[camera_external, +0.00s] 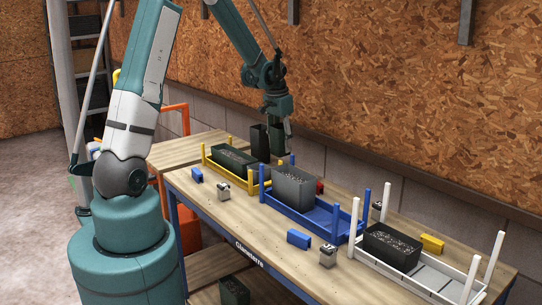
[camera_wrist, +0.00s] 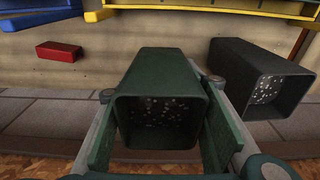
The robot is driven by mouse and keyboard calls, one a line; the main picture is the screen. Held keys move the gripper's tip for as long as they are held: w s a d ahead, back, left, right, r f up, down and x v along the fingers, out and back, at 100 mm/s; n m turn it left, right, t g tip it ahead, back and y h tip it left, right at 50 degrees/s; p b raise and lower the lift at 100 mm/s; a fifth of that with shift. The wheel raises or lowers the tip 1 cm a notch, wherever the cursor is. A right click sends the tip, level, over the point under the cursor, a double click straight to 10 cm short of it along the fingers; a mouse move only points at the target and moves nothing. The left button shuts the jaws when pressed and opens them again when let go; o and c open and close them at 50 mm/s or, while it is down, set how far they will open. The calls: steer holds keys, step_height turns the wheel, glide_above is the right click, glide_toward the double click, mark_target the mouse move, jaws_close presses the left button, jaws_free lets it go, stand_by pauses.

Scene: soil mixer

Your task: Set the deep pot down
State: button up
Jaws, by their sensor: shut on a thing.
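My gripper (camera_external: 278,134) is at the back of the table, past the yellow tray. It is shut on a deep dark green pot (camera_wrist: 160,70), with one finger on each side. In the wrist view the pot's square mouth faces me, with white-speckled soil inside. In the external view the pot is mostly hidden by the fingers. I cannot tell whether its base touches the tabletop (camera_wrist: 110,60). A second deep, blackish pot (camera_external: 260,142) stands just left of my gripper; in the wrist view it is at the right (camera_wrist: 255,80), close to the finger.
A yellow tray (camera_external: 207,159) and a blue tray (camera_external: 322,219) each hold a dark pot, as does a white tray (camera_external: 440,285). A red block (camera_wrist: 59,51) lies near the back edge. A wall is behind.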

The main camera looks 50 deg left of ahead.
mark_target(279, 134)
steer(key=shift+f, duration=2)
steer(key=shift+f, duration=2.05)
steer(key=shift+f+b, duration=0.2)
steer(key=shift+b, duration=0.1)
steer(key=o, duration=1)
steer(key=shift+c, duration=0.2)
steer(key=shift+r, duration=0.25)
steer(key=shift+s+r+p, duration=0.15)
steer(key=shift+s+r, duration=0.1)
steer(key=shift+r, duration=1.7)
steer(key=shift+s+r+p, duration=0.1)
steer(key=shift+s+r, duration=0.1)
steer(key=shift+r, duration=1.8)
steer(key=shift+s+r+p, duration=0.15)
steer(key=shift+s+r, duration=0.1)
steer(key=shift+r, duration=1.7)
